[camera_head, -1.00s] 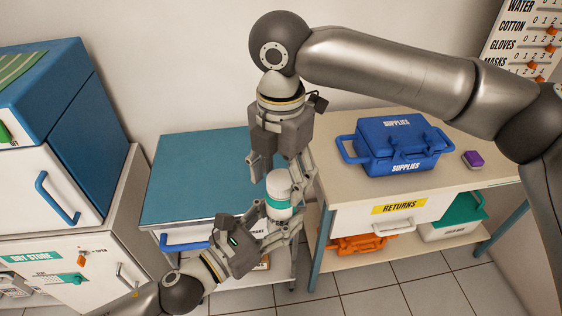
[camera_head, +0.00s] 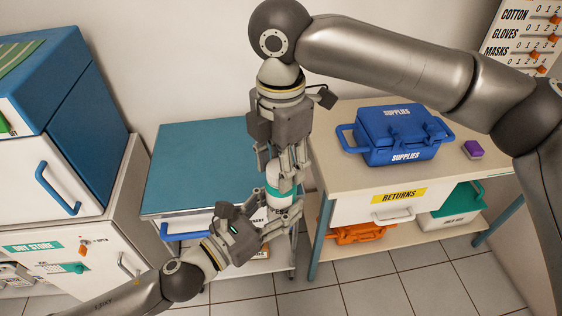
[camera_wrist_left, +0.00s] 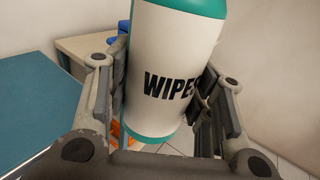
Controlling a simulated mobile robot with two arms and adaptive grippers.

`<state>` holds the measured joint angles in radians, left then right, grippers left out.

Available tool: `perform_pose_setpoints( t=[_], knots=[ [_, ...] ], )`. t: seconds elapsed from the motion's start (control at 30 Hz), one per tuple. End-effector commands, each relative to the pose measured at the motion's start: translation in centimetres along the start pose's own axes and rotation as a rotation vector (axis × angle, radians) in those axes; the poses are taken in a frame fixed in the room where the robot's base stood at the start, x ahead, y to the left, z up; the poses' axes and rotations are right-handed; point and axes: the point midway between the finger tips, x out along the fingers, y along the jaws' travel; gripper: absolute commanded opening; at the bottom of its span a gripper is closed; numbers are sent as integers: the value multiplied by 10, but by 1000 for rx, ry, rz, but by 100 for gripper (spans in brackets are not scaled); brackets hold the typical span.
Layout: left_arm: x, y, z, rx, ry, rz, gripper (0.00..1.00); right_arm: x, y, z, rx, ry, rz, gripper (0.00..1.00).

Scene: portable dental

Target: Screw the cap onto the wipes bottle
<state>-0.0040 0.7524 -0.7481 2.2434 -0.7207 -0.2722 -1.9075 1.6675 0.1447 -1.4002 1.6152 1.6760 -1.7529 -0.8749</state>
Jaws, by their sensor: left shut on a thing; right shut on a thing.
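The wipes bottle (camera_head: 279,194), white with teal bands, is held roughly upright in the air in front of the tables. My left gripper (camera_head: 276,220) is shut on it from the lower left. In the left wrist view the bottle (camera_wrist_left: 172,70) stands between the fingers, with "WIPES" on its side. The bottle's top is out of the left wrist view.
A blue-topped table (camera_head: 195,165) stands behind on the left. A beige counter (camera_head: 350,172) with a blue supplies case (camera_head: 395,135) and a purple box (camera_head: 473,150) is on the right. A blue-and-white cabinet (camera_head: 75,150) is at far left.

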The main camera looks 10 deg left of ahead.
Motion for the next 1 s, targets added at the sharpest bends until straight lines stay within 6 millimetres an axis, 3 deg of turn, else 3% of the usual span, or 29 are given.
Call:
perform_pose_setpoints(
  t=[0.7, 0.87, 0.9, 1.0],
  knots=[
    [0, -1, 1, 1, -1, -2, 0, 1, 0, -1, 1057, 3, 0, 14],
    [0, -1, 1, 1, -2, -3, 0, 0, 1, -1, 1056, 2, 1, 14],
    [0, -1, 1, 1, -2, -3, 0, 0, 1, -1, 1055, 2, 1, 47],
    [0, -1, 1, 1, -2, -2, 0, 0, 1, 0, 1055, 2, 1, 60]
  ],
)
